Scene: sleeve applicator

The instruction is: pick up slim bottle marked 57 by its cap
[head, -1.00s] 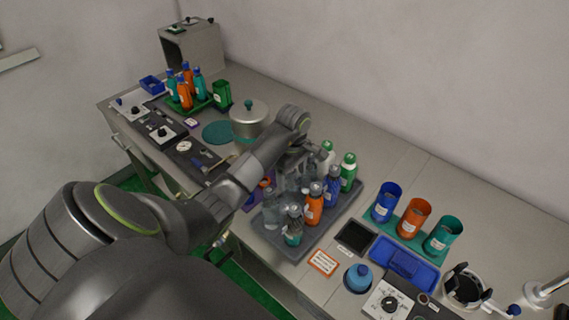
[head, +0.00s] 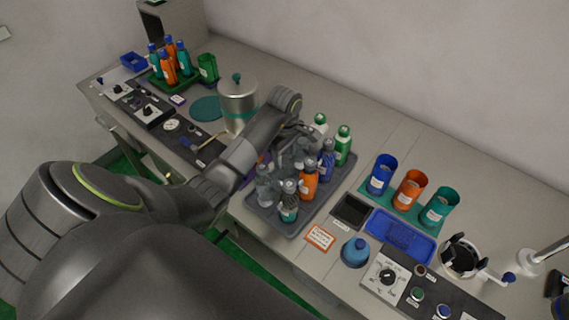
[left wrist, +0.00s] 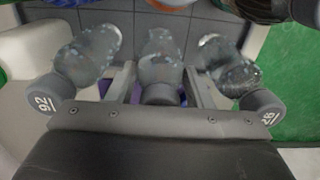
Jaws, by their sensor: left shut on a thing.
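My left gripper (head: 286,148) reaches over the grey tray (head: 278,226) of bottles in the head view. In the left wrist view, its fingers (left wrist: 160,90) are shut on the grey cap of the middle clear slim bottle (left wrist: 160,58). That cap's number is not readable, so I cannot tell whether it is 57. A clear bottle with cap marked 92 (left wrist: 46,96) stands on the left, and one marked 28 (left wrist: 262,104) on the right. My right gripper is not in view.
Orange (head: 308,182), blue (head: 326,162) and green (head: 343,146) bottles crowd the tray. Blue, orange and teal cups (head: 439,208) stand to the right. A lidded metal pot (head: 237,103) stands behind my left arm. Bare table shows along the back wall.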

